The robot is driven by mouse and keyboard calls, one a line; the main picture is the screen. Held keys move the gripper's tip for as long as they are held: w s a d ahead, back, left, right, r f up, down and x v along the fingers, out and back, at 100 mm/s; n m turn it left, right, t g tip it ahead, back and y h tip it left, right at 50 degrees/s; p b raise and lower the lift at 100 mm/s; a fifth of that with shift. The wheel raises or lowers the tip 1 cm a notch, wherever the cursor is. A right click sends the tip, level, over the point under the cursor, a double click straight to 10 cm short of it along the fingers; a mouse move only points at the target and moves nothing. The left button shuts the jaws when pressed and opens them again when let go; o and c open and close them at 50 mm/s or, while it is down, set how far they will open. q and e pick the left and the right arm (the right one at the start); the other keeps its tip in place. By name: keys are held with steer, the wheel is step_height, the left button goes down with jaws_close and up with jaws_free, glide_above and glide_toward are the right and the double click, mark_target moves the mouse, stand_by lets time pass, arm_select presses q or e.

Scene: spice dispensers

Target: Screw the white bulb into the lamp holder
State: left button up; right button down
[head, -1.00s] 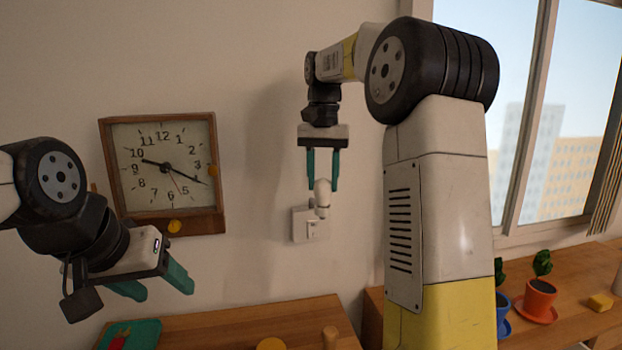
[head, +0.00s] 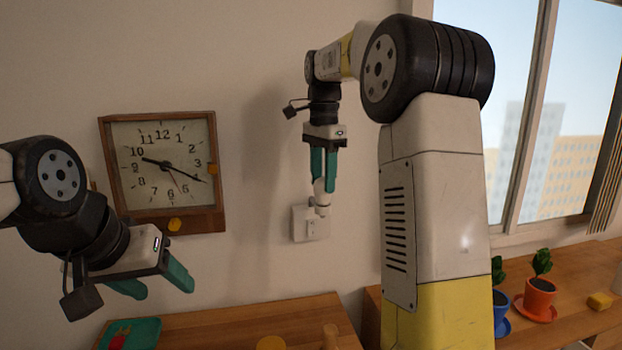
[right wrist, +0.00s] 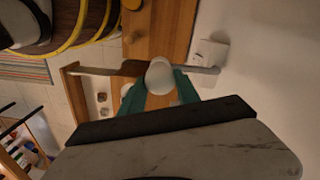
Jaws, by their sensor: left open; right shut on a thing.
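The white bulb (head: 319,186) is upright between the fingertips of my right gripper (head: 323,182), which points down and is shut on it. The lamp holder (head: 322,207) is a small white socket on the wall, directly under the bulb. The bulb's lower end meets or nearly meets it; I cannot tell how deep it sits. In the right wrist view the bulb's round top (right wrist: 160,75) lies between the green fingertips and hides the socket opening. My left gripper (head: 155,286) is open and empty, low at the left, well away from the bulb.
The holder's white wall plate (head: 300,224) has a switch. A wooden clock (head: 163,170) hangs at the left. A wooden counter (head: 225,325) lies below, with a green board (head: 145,332). Potted plants (head: 540,290) stand on the window ledge at the right.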

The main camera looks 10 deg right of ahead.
steer(key=m, duration=0.8)
steer(key=shift+m, duration=0.6)
steer(key=m, duration=0.2)
steer(key=shift+m, duration=0.3)
steer(key=m, duration=0.4)
steer(key=shift+f+m, duration=0.1)
steer(key=shift+m, duration=1.2)
